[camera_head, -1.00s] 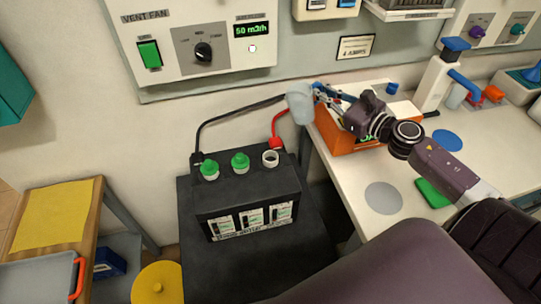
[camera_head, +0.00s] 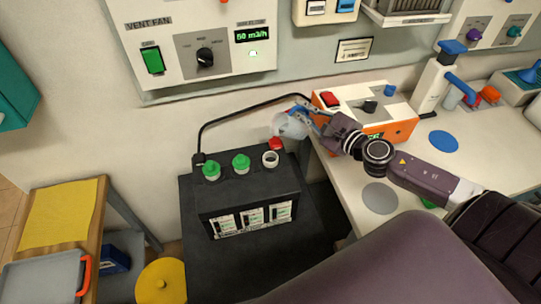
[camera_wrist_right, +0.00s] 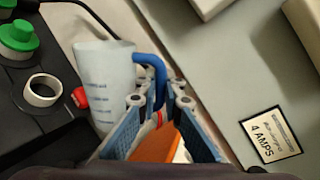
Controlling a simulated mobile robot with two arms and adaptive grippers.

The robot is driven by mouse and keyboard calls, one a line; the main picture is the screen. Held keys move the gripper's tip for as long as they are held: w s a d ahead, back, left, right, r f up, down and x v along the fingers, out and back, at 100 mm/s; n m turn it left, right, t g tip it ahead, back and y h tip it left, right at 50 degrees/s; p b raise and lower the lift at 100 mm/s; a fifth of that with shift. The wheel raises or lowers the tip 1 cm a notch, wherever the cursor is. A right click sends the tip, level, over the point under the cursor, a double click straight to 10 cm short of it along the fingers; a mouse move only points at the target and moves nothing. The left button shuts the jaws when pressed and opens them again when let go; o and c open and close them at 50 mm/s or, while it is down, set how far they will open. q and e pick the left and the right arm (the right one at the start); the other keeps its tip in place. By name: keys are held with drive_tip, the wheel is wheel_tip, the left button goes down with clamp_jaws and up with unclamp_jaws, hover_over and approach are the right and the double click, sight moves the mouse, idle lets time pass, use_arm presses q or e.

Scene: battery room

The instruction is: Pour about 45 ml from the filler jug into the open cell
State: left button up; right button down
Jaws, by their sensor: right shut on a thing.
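The filler jug (camera_head: 289,126) is a pale translucent cup with a blue handle, printed with blue markings in the right wrist view (camera_wrist_right: 107,78). My right gripper (camera_head: 308,114) is shut on its handle, at the jug's right side. The jug is tilted to the left, just beyond the red terminal at the back of the battery (camera_head: 240,194). The open cell (camera_head: 270,159) is a white ring with a dark hole, below and slightly left of the jug in the head view. It also shows in the right wrist view (camera_wrist_right: 43,90). No stream of liquid is visible. My left gripper is out of view.
Two green caps (camera_head: 241,163) sit on the other cells. A black cable (camera_head: 245,108) arches behind the battery. An orange and white charger (camera_head: 395,125) stands on the bench at right. A wooden cart (camera_head: 60,215) is at left.

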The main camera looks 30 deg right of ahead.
sight(299, 120)
drive_tip(key=shift+a+f+n, duration=0.3)
drive_tip(key=shift+f+n, duration=0.1)
drive_tip(key=shift+n, duration=0.1)
drive_tip(key=shift+a+p, duration=0.15)
drive_tip(key=shift+p, duration=0.25)
drive_tip(key=shift+a+f+n+h+p, duration=0.1)
drive_tip(key=shift+a+n+h+p, duration=0.25)
drive_tip(key=shift+n+p, duration=0.3)
drive_tip(key=shift+f, duration=0.1)
drive_tip(key=shift+a+f+n+b, duration=0.25)
drive_tip(key=shift+f+n+b, duration=0.15)
drive_tip(key=shift+f, duration=0.25)
drive_tip(key=shift+d+f, duration=0.35)
drive_tip(key=shift+d, duration=0.1)
idle(0.5)
drive_tip(key=shift+a+f+n+b, duration=0.15)
drive_tip(key=shift+f+n+b, duration=0.2)
drive_tip(key=shift+f, duration=0.2)
idle(0.6)
drive_tip(key=shift+a+r+n+p, duration=0.15)
drive_tip(key=shift+a+n+p, duration=0.15)
drive_tip(key=shift+p, duration=0.4)
idle(0.4)
